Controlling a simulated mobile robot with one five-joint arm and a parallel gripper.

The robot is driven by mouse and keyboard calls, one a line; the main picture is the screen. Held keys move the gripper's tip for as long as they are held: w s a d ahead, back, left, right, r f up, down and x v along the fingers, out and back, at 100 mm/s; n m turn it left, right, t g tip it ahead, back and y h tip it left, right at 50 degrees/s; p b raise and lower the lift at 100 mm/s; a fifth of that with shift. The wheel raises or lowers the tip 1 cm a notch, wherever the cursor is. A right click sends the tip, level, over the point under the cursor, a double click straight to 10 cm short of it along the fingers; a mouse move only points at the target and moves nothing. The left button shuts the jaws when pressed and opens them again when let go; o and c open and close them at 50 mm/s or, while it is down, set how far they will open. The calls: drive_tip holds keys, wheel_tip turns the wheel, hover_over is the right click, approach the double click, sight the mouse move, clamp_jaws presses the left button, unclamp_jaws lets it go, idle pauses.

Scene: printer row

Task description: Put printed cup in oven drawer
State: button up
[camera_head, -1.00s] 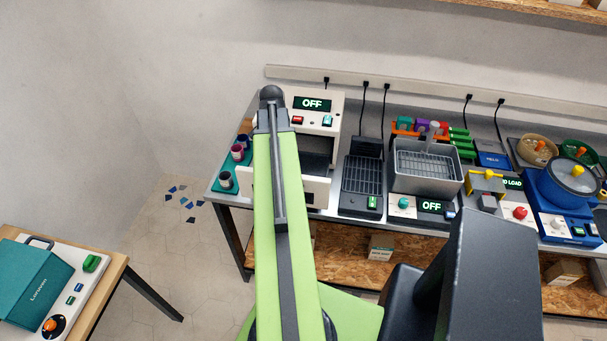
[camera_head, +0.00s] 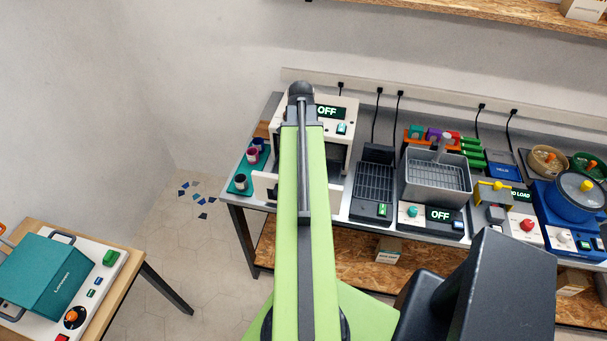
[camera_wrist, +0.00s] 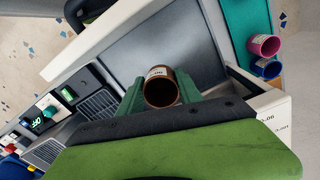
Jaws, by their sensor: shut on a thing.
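My gripper (camera_wrist: 163,92) has green fingers shut on a brown printed cup (camera_wrist: 158,74), its dark round opening facing the wrist camera. In the wrist view, cup and fingers are over the grey floor of the open oven drawer (camera_wrist: 196,35). The drawer's white front (camera_wrist: 95,42) runs along the upper left. I cannot tell whether the cup touches the drawer floor. In the head view, the white oven (camera_head: 341,103) shows OFF, and the drawer front (camera_head: 265,190) is partly hidden by my green arm. The gripper and held cup are hidden there.
A teal tray (camera_wrist: 236,22) beside the drawer holds a magenta cup (camera_wrist: 264,45) and a blue cup (camera_wrist: 267,68). A dark grill-topped device (camera_head: 372,190) and a grey basin (camera_head: 435,185) stand right of the oven. A teal box machine (camera_head: 45,270) is on the left table.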

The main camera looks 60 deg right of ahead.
wheel_tip(320, 180, down, 9)
drive_tip(key=b, duration=0.7)
drive_tip(key=shift+f+b, duration=0.1)
drive_tip(key=shift+b, duration=0.3)
drive_tip(key=shift+r, duration=0.25)
drive_tip(key=shift+f, duration=0.25)
drive_tip(key=o, duration=1.3)
drive_tip(key=shift+r, duration=0.1)
wheel_tip(320, 180, up, 12)
drive_tip(key=p, duration=1.2)
drive_tip(key=shift+w+r+p, duration=0.15)
drive_tip(key=shift+r+p, duration=0.1)
drive_tip(key=shift+p, duration=0.1)
drive_tip(key=shift+f, duration=0.1)
